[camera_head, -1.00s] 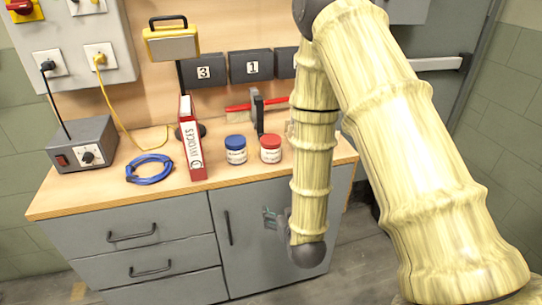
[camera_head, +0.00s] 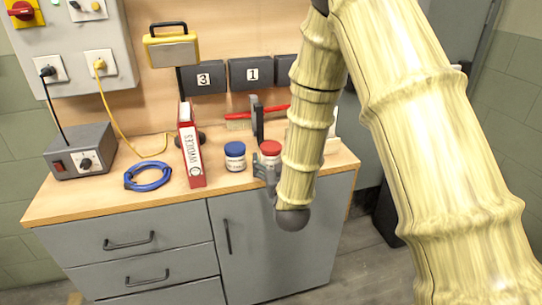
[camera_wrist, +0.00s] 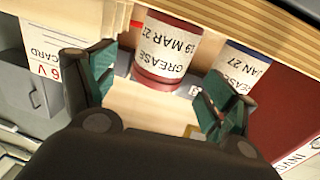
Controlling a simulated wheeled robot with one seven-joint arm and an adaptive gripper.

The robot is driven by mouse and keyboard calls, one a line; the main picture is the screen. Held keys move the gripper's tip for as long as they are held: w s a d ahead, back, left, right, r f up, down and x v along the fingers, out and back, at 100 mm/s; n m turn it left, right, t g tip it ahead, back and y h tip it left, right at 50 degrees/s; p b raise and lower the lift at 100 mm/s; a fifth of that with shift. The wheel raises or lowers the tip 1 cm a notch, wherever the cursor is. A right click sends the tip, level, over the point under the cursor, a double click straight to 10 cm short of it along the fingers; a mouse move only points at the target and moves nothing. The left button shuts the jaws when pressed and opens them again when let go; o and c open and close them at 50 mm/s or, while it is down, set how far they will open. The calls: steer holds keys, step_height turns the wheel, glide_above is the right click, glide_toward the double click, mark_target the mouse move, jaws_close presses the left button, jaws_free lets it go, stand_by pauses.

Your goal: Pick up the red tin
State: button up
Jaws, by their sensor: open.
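The red tin (camera_head: 270,147) stands on the wooden bench top near its front edge, to the right of the blue tin (camera_head: 235,156). Part of it is hidden behind my gripper and arm. My gripper (camera_head: 266,173) is open at the bench's front edge, just in front of the red tin. In the wrist view, which looks upside down, the red tin (camera_wrist: 168,48) with its white "GREASE" label lies between and beyond the open fingers (camera_wrist: 160,85). Nothing is held. The blue tin (camera_wrist: 240,66) is close behind the right finger there.
A red-spined invoices binder (camera_head: 190,150) stands left of the tins. A blue cable coil (camera_head: 147,176) and a grey power box (camera_head: 80,147) lie farther left.

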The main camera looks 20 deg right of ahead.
steer(key=shift+w+d+f+p, duration=0.15)
steer(key=shift+w+p, duration=0.1)
steer(key=shift+w, duration=1.1)
steer(key=shift+w+d+f+p, duration=0.15)
steer(key=shift+w+p, duration=0.1)
steer(key=shift+w, duration=1.05)
steer(key=c, duration=1.2)
